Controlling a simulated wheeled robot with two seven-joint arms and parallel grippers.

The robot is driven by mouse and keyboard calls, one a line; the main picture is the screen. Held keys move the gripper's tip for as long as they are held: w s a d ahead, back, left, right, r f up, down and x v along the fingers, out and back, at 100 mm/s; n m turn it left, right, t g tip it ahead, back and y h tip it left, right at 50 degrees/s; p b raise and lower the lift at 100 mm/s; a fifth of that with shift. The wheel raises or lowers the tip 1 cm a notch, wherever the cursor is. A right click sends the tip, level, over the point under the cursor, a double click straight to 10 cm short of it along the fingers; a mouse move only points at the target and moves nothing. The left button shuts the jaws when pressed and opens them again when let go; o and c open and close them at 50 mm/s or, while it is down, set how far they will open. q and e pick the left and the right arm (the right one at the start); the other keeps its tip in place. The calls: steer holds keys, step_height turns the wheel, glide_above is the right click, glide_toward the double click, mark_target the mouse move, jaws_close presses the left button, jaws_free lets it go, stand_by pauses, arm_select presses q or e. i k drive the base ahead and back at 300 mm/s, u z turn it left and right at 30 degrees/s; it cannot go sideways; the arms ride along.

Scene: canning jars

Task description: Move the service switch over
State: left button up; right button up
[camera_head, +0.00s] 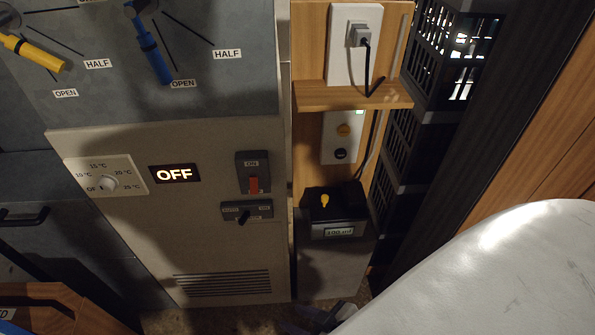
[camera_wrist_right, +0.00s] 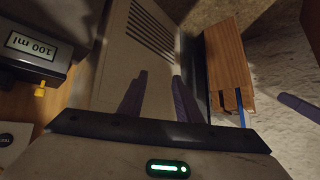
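On the pale panel (camera_head: 215,215) a dark switch plate (camera_head: 247,162) marked ON at its top carries a red lever (camera_head: 253,184), which sits low on it. Just below is a wider dark switch (camera_head: 236,209) with a black knob; its small labels are too blurred to read. I see no label reading "service". A lit display (camera_head: 174,174) reads OFF. My right gripper (camera_head: 322,318) is low at the bottom edge, below and right of the switches. In the right wrist view its fingers (camera_wrist_right: 158,98) are apart, with nothing between them. A similar purple-grey finger (camera_wrist_right: 300,106), possibly my left gripper's, shows there at the right edge.
A thermostat dial (camera_head: 107,183) is left of the display. A black dispenser (camera_head: 334,213) marked 100 ml stands right of the panel, under a wooden shelf (camera_head: 345,95). Yellow (camera_head: 38,54) and blue (camera_head: 153,53) valve handles are above. A wooden box (camera_head: 40,308) is at bottom left.

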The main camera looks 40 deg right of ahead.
mark_target(254, 180)
steer(key=z, duration=0.25)
steer(key=k, duration=0.75)
steer(key=z, duration=0.55)
steer(key=i, duration=0.55)
steer(key=u, duration=0.3)
steer(key=k, duration=0.45)
steer(key=u, duration=1.65)
steer(key=i, duration=1.4)
steer(key=z, duration=2.8)
